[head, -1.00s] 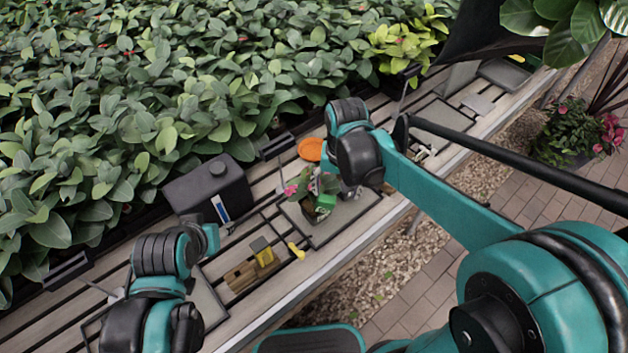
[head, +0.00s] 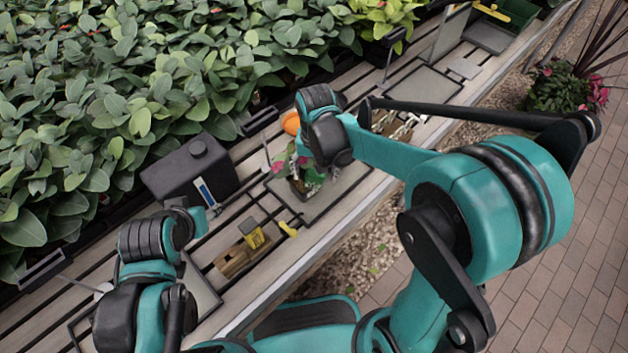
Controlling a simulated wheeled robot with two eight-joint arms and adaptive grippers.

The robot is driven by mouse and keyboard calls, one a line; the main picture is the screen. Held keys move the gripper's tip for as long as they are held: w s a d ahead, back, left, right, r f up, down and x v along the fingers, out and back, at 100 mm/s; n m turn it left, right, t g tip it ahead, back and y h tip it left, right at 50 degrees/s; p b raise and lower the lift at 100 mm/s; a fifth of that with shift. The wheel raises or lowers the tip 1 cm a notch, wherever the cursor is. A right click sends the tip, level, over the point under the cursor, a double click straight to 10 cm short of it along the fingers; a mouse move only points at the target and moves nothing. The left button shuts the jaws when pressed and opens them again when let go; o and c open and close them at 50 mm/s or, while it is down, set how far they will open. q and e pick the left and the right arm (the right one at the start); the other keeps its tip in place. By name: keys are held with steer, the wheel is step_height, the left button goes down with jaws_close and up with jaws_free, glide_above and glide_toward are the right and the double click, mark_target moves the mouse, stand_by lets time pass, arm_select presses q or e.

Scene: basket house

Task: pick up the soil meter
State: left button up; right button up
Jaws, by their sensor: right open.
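I cannot tell for certain which item is the soil meter. A small yellow and dark item (head: 253,236) on a brown wooden block is one candidate. A small green item (head: 312,182) by the potted pink-flowered plant (head: 296,170) is another, partly covered by my right arm. My right gripper (head: 330,170) is open above the plant, mostly hidden beneath my teal and black wrist. Whether it touches anything there is unclear. My left arm reaches in at lower left, its gripper hidden behind its links.
A black canister (head: 190,168) stands left on the slatted bench, against dense foliage. A small yellow piece (head: 288,229) lies near the wooden block. An orange round item (head: 291,123) is behind my right wrist. A grey tray (head: 425,90) and green crate (head: 505,20) are farther back.

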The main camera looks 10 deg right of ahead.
steer(key=shift+r, duration=0.1)
steer(key=c, duration=1.3)
steer(key=shift+r, duration=0.3)
steer(key=shift+c, duration=0.7)
step_height(320, 180, up, 10)
steer(key=p, duration=0.4)
steer(key=shift+f, duration=0.25)
jaws_close()
